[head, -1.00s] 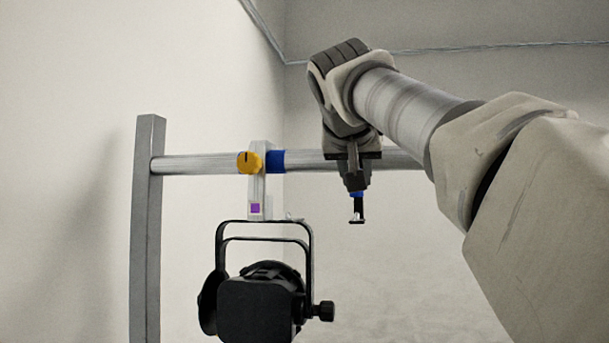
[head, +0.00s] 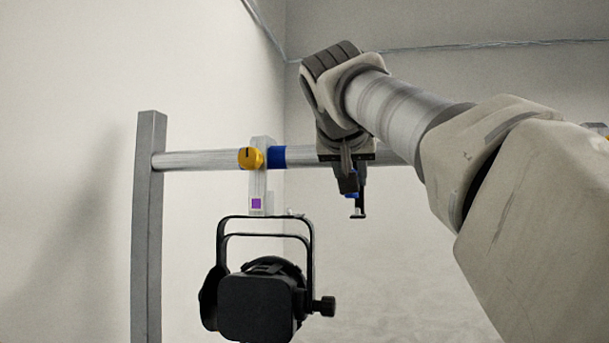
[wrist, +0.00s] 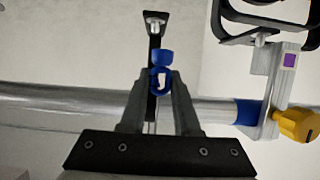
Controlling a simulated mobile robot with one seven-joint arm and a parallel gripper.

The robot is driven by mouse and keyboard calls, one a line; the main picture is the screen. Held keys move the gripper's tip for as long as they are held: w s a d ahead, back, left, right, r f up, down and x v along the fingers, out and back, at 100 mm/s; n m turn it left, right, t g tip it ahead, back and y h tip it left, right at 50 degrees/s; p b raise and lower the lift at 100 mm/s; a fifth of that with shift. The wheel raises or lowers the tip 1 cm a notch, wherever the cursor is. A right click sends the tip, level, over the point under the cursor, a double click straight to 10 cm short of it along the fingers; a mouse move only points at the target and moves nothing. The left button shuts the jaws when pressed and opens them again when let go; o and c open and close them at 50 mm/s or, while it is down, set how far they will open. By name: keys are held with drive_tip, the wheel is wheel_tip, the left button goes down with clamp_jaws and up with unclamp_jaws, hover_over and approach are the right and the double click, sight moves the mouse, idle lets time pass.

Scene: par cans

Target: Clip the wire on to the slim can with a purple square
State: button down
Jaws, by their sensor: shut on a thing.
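The slim can (head: 260,290) is a black lamp hanging from the bar by a yoke and a pale clamp. The clamp carries a purple square (head: 256,203), which also shows in the wrist view (wrist: 289,60). My gripper (head: 352,188) is in front of the bar, to the right of the clamp and apart from it. In the wrist view its fingers (wrist: 158,85) are shut on the wire (wrist: 163,57), a black piece with blue parts and a metallic clip at its end (wrist: 156,20). The clip end hangs below the fingers in the head view.
A metal bar (head: 200,161) runs from an upright post (head: 149,230) behind my gripper. A yellow knob (head: 250,158) and a blue band (head: 292,157) sit at the clamp. Clear space lies below the gripper.

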drive_tip(key=shift+w+a+f+p, duration=0.1)
drive_tip(key=shift+w+a+p, duration=0.45)
drive_tip(key=shift+a, duration=1.2)
drive_tip(key=shift+w+a+p, duration=0.6)
drive_tip(key=shift+a, duration=1.15)
drive_tip(key=shift+w+a+f+p, duration=0.1)
drive_tip(key=shift+w+a+p, duration=0.45)
drive_tip(key=shift+a, duration=1.2)
drive_tip(key=shift+f+b, duration=1.1)
drive_tip(key=shift+f, duration=0.2)
drive_tip(key=c, duration=0.6)
unclamp_jaws()
drive_tip(key=shift+o, duration=0.2)
drive_tip(key=shift+s+r, duration=0.1)
drive_tip(key=v, duration=1.7)
drive_tip(key=shift+p, duration=0.45)
